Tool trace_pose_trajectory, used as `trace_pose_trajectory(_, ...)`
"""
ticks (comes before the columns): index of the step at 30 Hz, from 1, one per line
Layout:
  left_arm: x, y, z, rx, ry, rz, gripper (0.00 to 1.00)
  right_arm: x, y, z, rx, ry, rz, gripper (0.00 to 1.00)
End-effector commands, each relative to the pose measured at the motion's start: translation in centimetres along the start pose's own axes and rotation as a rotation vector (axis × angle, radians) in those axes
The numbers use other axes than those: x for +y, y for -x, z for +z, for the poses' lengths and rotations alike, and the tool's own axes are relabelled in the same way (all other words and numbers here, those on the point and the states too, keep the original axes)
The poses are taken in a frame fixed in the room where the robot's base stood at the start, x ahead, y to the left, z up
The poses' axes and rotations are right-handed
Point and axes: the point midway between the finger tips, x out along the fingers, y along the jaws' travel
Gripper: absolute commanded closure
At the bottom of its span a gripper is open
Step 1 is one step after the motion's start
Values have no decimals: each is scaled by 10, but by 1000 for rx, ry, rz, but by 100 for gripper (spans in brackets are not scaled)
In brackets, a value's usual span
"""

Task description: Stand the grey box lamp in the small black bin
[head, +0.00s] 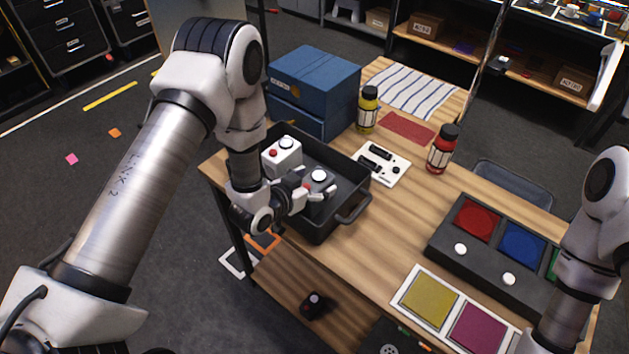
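The small black bin (345,208) stands on the wooden table, near its left edge. Inside it, at the right, is a small grey box lamp (320,178) with a white round top; it looks upright. My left gripper (318,191) reaches into the bin from the left, with its fingers at the lamp's near sides. The fingers hide the lamp's lower part, and I cannot tell whether they grip it or stand apart from it. A white box (282,156) with a red button and a white round top is also in the bin, behind the gripper. My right gripper is out of view.
A blue box (315,80) stands behind the bin. A yellow bottle (367,110), a white switch plate (381,166) and a red bottle (442,150) stand to the right. A dark button panel (440,235) and coloured pads (430,300) lie at the front right. Bare table lies between.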

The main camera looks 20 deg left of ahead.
Motion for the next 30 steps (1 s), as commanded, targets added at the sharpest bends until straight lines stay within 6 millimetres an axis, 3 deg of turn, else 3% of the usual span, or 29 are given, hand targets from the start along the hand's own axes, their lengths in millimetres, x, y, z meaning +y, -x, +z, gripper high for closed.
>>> trace_pose_trajectory(5, 0, 3, -7, 0, 0, 0, 13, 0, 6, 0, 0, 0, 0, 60)
trace_pose_trajectory(8, 0, 18, -5, -3, 2, -1, 13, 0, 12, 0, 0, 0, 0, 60)
trace_pose_trajectory(15, -1, 80, -7, -3, 7, -3, 13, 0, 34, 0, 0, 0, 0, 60)
trace_pose_trajectory(21, 0, 116, -5, -3, 3, -2, 13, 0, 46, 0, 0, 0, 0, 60)
trace_pose_trajectory(27, 0, 122, -3, -2, 0, 0, 13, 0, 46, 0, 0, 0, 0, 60)
trace_pose_trajectory(30, 6, 123, 17, -88, 19, 4, 13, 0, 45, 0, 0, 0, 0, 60)
